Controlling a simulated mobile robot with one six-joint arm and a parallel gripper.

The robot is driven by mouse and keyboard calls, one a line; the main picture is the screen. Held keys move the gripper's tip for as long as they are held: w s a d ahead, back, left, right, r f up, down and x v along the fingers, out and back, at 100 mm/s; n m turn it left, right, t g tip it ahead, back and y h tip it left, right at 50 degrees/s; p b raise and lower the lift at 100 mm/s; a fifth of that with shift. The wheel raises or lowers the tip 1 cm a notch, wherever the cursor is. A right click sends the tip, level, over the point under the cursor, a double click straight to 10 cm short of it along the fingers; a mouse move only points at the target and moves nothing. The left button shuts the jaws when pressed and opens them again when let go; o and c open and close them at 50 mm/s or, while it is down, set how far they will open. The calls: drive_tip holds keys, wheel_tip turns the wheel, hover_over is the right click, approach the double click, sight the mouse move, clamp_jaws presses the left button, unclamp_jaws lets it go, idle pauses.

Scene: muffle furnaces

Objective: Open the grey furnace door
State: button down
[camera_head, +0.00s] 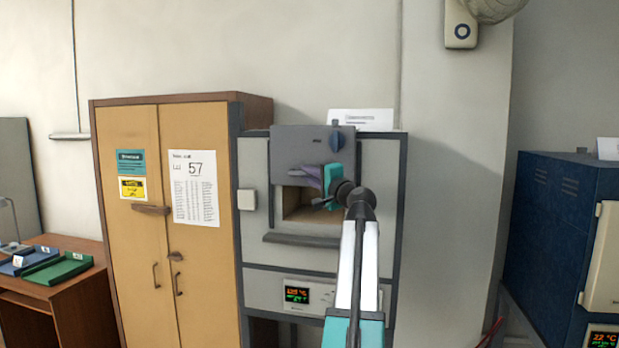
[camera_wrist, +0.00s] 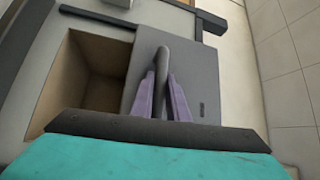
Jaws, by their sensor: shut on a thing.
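The chamber opening (camera_head: 296,210) shows tan walls below the door. In the wrist view, turned sideways, the door (camera_wrist: 206,88) lies right of the open chamber (camera_wrist: 85,85). My gripper (camera_wrist: 161,88) has its purple fingers on both sides of the door's grey bar handle (camera_wrist: 162,62), shut on it. In the head view my gripper (camera_head: 318,176) partly hides the door's lower edge.
A grey ledge (camera_head: 300,240) juts out below the opening, with a lit display (camera_head: 297,294) under it. A tan cabinet (camera_head: 145,240) stands close on the left. A blue furnace (camera_head: 552,225) stands at the right, beyond a bare wall stretch.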

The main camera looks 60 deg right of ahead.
drive_tip(key=c, duration=1.7)
unclamp_jaws()
drive_tip(key=shift+s, duration=0.15)
drive_tip(key=b+v, duration=0.5)
drive_tip(key=v, duration=0.8)
drive_tip(key=shift+s+a, duration=0.15)
drive_tip(key=shift+s, duration=0.15)
